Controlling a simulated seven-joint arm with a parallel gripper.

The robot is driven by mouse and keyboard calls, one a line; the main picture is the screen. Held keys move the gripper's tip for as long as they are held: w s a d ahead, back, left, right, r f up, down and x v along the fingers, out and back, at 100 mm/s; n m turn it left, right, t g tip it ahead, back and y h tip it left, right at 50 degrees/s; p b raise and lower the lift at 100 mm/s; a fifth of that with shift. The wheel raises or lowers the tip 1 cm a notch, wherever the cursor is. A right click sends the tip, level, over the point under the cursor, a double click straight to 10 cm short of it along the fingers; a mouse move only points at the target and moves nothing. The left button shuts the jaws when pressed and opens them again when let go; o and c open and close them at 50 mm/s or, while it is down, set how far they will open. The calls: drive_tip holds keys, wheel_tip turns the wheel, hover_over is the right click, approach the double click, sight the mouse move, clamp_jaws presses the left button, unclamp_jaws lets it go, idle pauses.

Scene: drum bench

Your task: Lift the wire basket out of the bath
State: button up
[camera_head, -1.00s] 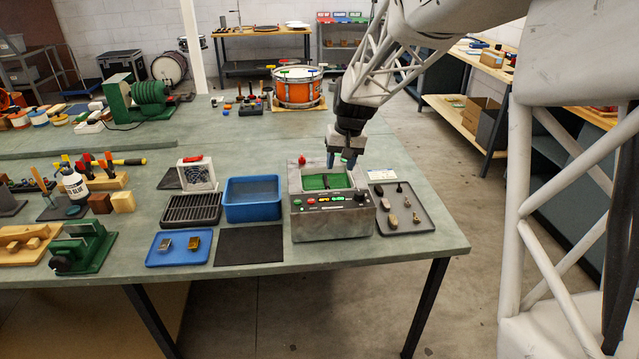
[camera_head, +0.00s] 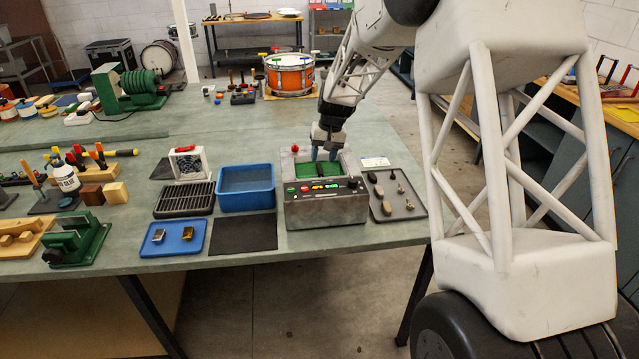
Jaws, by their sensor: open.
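The bath (camera_head: 325,211) is a grey metal box with lit buttons on its front, standing at the right of the bench. Inside its open top, green (camera_head: 306,191) shows with a dark bar across the middle; I cannot clearly tell the wire basket's mesh or handle from it. My gripper (camera_head: 323,156) points down over the back part of the bath opening. Its two bluish fingertips are apart with nothing seen between them. I cannot tell whether the tips touch anything.
A blue tub (camera_head: 246,188) and a black drain rack (camera_head: 184,200) stand left of the bath. A grey tray (camera_head: 409,208) with small parts lies close on its right. A black mat (camera_head: 243,234) and a blue tray (camera_head: 166,246) lie in front. A red knob (camera_head: 295,149) rises at the bath's back left corner.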

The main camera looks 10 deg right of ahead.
sight(320, 169)
drive_tip(key=shift+a+f, duration=0.25)
drive_tip(key=shift+f, duration=1.05)
drive_tip(key=shift+w+a+f, duration=0.1)
drive_tip(key=shift+a+f, duration=0.15)
drive_tip(key=shift+f, duration=1.05)
drive_tip(key=shift+a+f, duration=0.2)
drive_tip(key=shift+f, duration=1.05)
clamp_jaws()
